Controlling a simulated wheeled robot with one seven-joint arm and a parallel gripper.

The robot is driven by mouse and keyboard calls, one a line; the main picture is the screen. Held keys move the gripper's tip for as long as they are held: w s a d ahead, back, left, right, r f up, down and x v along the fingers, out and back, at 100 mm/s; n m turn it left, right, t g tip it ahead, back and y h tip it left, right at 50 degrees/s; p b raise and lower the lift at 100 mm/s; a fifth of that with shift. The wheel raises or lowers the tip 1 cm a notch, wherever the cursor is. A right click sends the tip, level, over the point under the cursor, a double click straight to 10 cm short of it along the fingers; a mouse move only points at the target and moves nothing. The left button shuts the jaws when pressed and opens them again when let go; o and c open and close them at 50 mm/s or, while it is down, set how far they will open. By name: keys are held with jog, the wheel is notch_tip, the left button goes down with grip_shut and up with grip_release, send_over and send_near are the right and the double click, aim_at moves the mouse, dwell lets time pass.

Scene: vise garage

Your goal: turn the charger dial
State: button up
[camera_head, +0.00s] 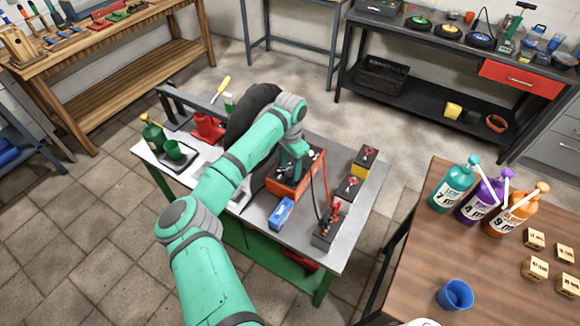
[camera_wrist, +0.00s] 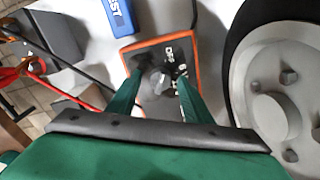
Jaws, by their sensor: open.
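The charger is an orange box with a dark top (camera_head: 311,172) on the grey-topped bench, partly hidden behind my arm. In the wrist view its top face with an orange rim (camera_wrist: 192,62) lies below my gripper. The charger dial (camera_wrist: 157,84) is a small grey knob on that face, with white markings beside it. My gripper (camera_wrist: 159,80) is open, its two green fingers on either side of the dial. I cannot tell whether they touch it. In the head view the gripper (camera_head: 290,165) points down at the charger.
A black tire (camera_head: 245,118) with a grey wheel (camera_wrist: 272,100) stands close beside the charger. A blue box (camera_head: 281,213) lies in front. Batteries (camera_head: 349,187) stand to the right, one with red and black clamps (camera_head: 333,213). Cables run from the charger. Bottles (camera_head: 455,183) stand on the wooden table.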

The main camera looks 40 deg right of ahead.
jog(key=c, duration=1.1)
jog(key=shift+o, duration=0.2)
jog(key=shift+m, duration=0.3)
jog(key=m, duration=0.5)
jog(key=shift+m, duration=0.3)
jog(key=m, duration=0.5)
jog(key=shift+m, duration=0.4)
jog(key=o, duration=1.1)
jog(key=shift+c, duration=0.2)
